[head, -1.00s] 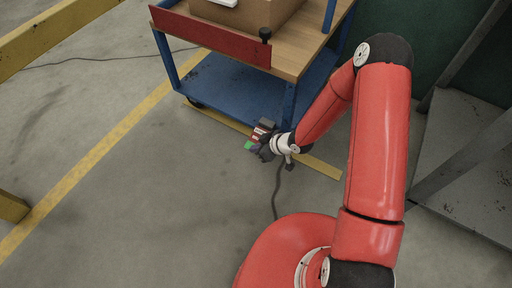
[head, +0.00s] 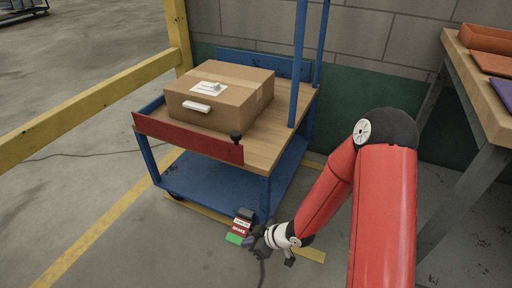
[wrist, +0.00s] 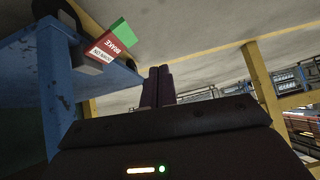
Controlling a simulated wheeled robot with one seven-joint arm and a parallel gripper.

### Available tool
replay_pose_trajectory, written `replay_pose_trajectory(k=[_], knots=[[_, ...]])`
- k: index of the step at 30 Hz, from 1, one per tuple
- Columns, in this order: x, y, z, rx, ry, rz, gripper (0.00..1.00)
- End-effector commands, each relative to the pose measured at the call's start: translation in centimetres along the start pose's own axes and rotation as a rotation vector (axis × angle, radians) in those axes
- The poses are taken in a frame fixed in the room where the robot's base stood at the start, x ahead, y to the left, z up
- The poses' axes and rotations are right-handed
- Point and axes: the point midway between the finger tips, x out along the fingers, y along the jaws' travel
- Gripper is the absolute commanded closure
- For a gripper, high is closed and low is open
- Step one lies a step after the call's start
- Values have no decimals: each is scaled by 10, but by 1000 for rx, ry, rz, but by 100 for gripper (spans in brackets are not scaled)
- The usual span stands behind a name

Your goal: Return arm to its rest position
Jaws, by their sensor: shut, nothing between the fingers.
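My red arm (head: 385,215) reaches down beside the cart, with its elbow raised. My gripper (head: 247,241) is low near the floor, by the cart's front corner. In the wrist view my gripper (wrist: 158,86) has its two dark fingers together, with nothing between them. The cart's brake pedal (head: 241,222), red with a green end, is just beside the fingers in the head view. In the wrist view the brake pedal (wrist: 108,45) is up and left of the fingertips, seemingly apart from them.
The blue cart (head: 215,185) has a wooden top bearing a cardboard box (head: 225,95). A yellow rail (head: 85,120) stands at left. A workbench (head: 480,85) with trays stands at right, before a block wall. Open floor lies at front left.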

Motion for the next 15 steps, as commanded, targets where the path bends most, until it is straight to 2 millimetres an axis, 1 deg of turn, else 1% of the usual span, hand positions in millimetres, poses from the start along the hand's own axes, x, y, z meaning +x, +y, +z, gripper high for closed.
replay_pose_trajectory(k=[2, 5, 8, 9, 11, 12, 14, 15], knots=[[-1, 1, 0, -1, -3, 3, 100], [-12, 10, -3, -5, -35, 38, 100], [-39, 31, -10, -5, -112, 124, 100], [-55, 42, -13, 1, -152, 174, 100], [-85, 57, -20, 19, -215, 256, 100], [-106, 66, -24, 37, -255, 313, 100], [-139, 76, -32, 72, -306, 397, 100], [-161, 81, -38, 100, -335, 450, 100]])
